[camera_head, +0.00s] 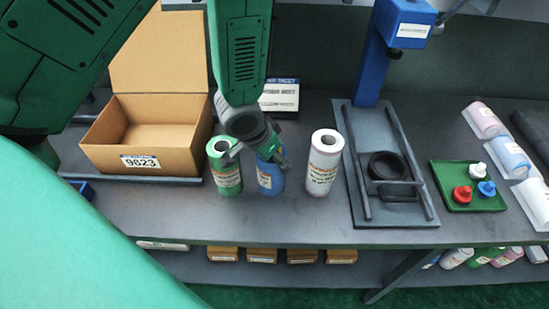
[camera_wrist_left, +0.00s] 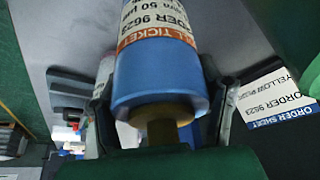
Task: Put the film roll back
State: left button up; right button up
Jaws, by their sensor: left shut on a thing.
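A blue film roll (camera_head: 270,178) with a white and orange label stands upright, between a green film roll (camera_head: 227,180) and a white film roll (camera_head: 323,165) with a pinkish edge. My left gripper (camera_head: 262,148) is shut on the blue roll near its top. In the left wrist view the blue roll (camera_wrist_left: 160,80) lies between the two fingers of my left gripper (camera_wrist_left: 162,100), its label partly cut off by the frame. I cannot tell whether its base touches the table. My right gripper is not in view.
An open cardboard box (camera_head: 180,163) stands to the left. A blue stand with a grey base (camera_head: 350,180) is right of the rolls. A green tray (camera_head: 480,205) holds small coloured pieces. Several more rolls (camera_head: 482,120) lie at the far right. An order sheet (camera_wrist_left: 275,95) lies nearby.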

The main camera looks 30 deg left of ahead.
pick_arm(q)
jog(key=shift+s, duration=0.15)
jog(key=o, duration=1.3)
jog(key=shift+d, duration=0.2)
jog(key=shift+o, duration=1.4)
jog(key=shift+d, duration=0.3)
jog(key=v, duration=0.7)
jog(key=shift+a, duration=0.25)
jog(key=v, duration=0.4)
jog(key=shift+d+r+p, duration=0.15)
jog(key=shift+d+p, duration=0.2)
jog(key=shift+p, duration=0.05)
jog(key=shift+s+a+r, duration=0.15)
jog(key=shift+a+r, duration=0.15)
jog(key=shift+a, duration=0.05)
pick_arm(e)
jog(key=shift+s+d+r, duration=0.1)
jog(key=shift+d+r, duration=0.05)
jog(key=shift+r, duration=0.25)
